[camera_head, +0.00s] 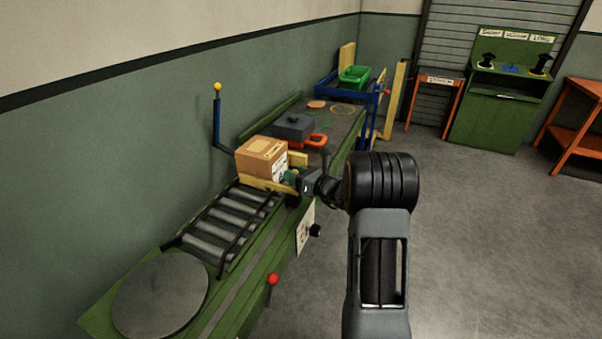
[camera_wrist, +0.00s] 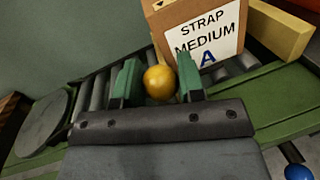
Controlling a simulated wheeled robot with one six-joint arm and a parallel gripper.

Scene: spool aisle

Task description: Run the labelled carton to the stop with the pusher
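The labelled carton (camera_head: 262,157) is a brown box upright at the far end of the roller track (camera_head: 228,222). Its label reads "STRAP MEDIUM A" in the wrist view (camera_wrist: 205,38). A yellow bar (camera_head: 258,183), which looks like the pusher, lies across the rollers on the carton's near side; I cannot tell if they touch. A yellow block (camera_head: 298,159), perhaps the stop, is beyond the carton and also shows in the wrist view (camera_wrist: 280,30).
A grey turntable (camera_head: 160,294) is at the bench's near end. A dark box (camera_head: 294,126) and an orange handle (camera_head: 314,139) are past the carton. A blue lever (camera_head: 217,115) stands by the wall; a red knob (camera_head: 273,279) is at the front.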

